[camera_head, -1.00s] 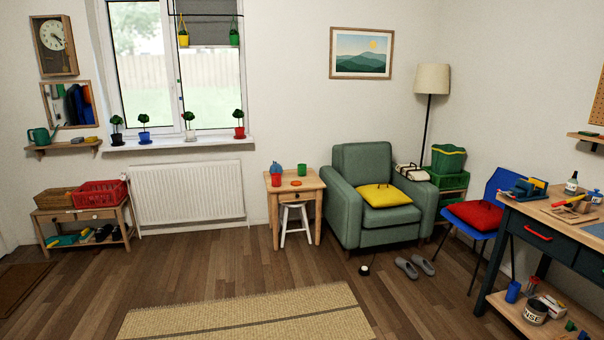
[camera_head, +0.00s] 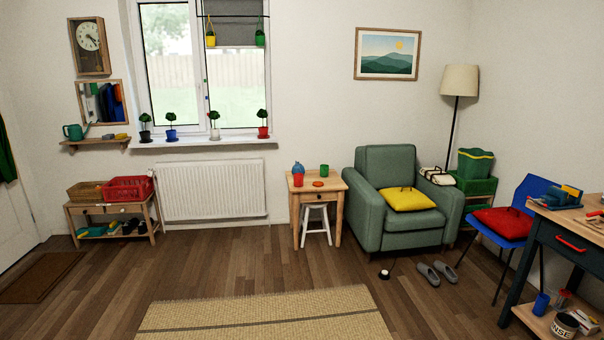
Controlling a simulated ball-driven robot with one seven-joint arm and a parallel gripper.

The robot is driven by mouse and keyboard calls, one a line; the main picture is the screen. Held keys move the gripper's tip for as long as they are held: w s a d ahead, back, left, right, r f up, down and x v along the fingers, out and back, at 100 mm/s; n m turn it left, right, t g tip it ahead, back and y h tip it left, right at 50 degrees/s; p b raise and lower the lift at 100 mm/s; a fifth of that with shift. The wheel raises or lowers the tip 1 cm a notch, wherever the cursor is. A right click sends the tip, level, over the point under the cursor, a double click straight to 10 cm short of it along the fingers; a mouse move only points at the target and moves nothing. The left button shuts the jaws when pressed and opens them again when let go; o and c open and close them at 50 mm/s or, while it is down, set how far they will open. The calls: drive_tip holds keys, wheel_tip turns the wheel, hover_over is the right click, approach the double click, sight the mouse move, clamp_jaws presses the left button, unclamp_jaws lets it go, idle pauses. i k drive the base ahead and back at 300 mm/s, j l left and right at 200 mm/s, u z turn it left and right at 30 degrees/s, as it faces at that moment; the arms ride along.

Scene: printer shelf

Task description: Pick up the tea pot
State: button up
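No object is clearly recognisable as a tea pot at this distance. A small blue and red vessel (camera_head: 298,174) stands on the small wooden side table (camera_head: 336,187) left of the armchair; I cannot make out a spout or handle. A green cup (camera_head: 324,170) and a flat red item (camera_head: 318,184) are beside it on the tabletop. A teal can with a spout (camera_head: 73,131) sits on the wall shelf (camera_head: 97,144) at the left, and looks like a watering can. My gripper is not in view.
The wooden floor (camera_head: 215,260) before the side table is open, with a woven rug (camera_head: 265,318) nearer me. A white stool (camera_head: 316,224) is under the table. A green armchair (camera_head: 385,230), slippers (camera_head: 437,275) and a workbench (camera_head: 560,235) are to the right.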

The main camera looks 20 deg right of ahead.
sight(297, 167)
drive_tip(key=i+j, duration=0.1)
drive_tip(key=i, duration=1.55)
drive_tip(key=i+j, duration=0.15)
drive_tip(key=i, duration=1.55)
drive_tip(key=i+j, duration=0.1)
drive_tip(key=i, duration=1.55)
drive_tip(key=i+j, duration=0.1)
drive_tip(key=i, duration=1.6)
drive_tip(key=i+j+z, duration=0.1)
drive_tip(key=i+z, duration=0.2)
drive_tip(key=z, duration=0.15)
